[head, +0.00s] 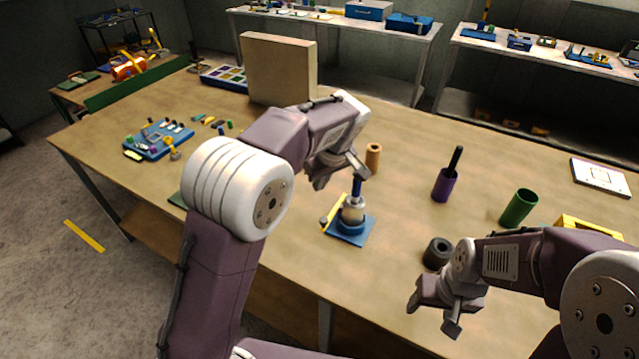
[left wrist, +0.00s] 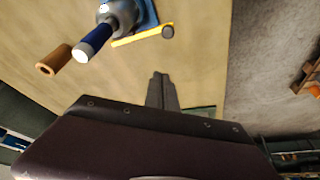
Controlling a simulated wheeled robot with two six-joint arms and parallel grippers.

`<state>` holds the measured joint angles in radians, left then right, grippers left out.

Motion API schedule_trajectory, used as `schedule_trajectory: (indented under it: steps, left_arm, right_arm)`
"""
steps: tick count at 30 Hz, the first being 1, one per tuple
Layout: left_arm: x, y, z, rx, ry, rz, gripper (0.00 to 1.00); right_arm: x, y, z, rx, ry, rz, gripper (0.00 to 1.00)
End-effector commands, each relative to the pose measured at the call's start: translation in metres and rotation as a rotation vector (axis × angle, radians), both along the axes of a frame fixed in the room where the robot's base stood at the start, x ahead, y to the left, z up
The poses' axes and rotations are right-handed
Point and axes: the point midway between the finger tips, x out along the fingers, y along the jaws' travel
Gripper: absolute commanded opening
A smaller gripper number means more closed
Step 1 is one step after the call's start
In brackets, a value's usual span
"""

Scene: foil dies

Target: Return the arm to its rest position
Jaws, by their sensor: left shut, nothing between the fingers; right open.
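My left arm reaches in from the left in the head view. Its gripper (head: 338,172) is above the table, close to the blue-handled press (head: 353,212). In the left wrist view the left fingers (left wrist: 161,90) are together with nothing between them, and the press's blue handle (left wrist: 96,39) is apart from them. My right gripper (head: 434,312) is open and empty near the table's front edge, close to a dark ring (head: 437,252).
A tan cylinder (head: 373,156), a purple cup (head: 445,185) with a dark rod and a green cup (head: 519,207) stand nearby. A tan upright board (head: 279,68) stands behind my left arm. A blue tray (head: 158,141) with small parts lies left.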

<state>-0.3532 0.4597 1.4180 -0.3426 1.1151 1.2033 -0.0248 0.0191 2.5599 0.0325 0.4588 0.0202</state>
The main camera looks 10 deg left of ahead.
Motion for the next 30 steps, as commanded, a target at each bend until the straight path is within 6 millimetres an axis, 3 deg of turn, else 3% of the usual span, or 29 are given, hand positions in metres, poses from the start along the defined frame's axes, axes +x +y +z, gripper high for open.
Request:
schedule_trajectory:
  steps: [7, 11, 13, 15, 19, 24, 26, 28, 30]
  left_arm:
    - [0.0, 0.001, 0.0, 0.0, 0.0, 0.003, 0.0]
    - [0.003, 0.027, 0.018, -0.012, -0.037, 0.059, 0.0]
    - [-0.019, 0.055, 0.017, -0.015, -0.005, 0.119, 0.0]
    - [-0.049, 0.075, 0.003, -0.036, 0.043, 0.15, 0.0]
    - [-0.107, 0.092, -0.032, -0.084, 0.139, 0.065, 0.0]
    - [-0.194, 0.09, -0.089, -0.154, 0.241, -0.218, 0.0]
    - [-0.219, 0.084, -0.107, -0.164, 0.261, -0.354, 0.0]
    - [-0.231, 0.079, -0.12, -0.159, 0.268, -0.492, 0.0]
    - [-0.225, 0.077, -0.121, -0.139, 0.241, -0.594, 0.0]
  right_arm:
    - [0.0, 0.0, 0.0, 0.0, 0.0, 0.0, 0.62]
    - [0.0, 0.0, 0.0, 0.0, 0.0, 0.0, 0.62]
    - [0.0, 0.0, 0.0, 0.0, 0.0, 0.0, 0.62]
    - [0.0, 0.0, 0.0, 0.0, 0.0, 0.0, 0.62]
    - [0.0, 0.0, 0.0, 0.0, 0.0, 0.0, 0.62]
    - [0.0, 0.0, 0.0, 0.0, 0.0, 0.0, 0.62]
    - [0.0, 0.0, 0.0, 0.0, 0.0, 0.0, 0.62]
    - [0.0, 0.0, 0.0, 0.0, 0.0, 0.0, 0.62]
    - [0.0, 0.0, 0.0, 0.0, 0.0, 0.0, 0.62]
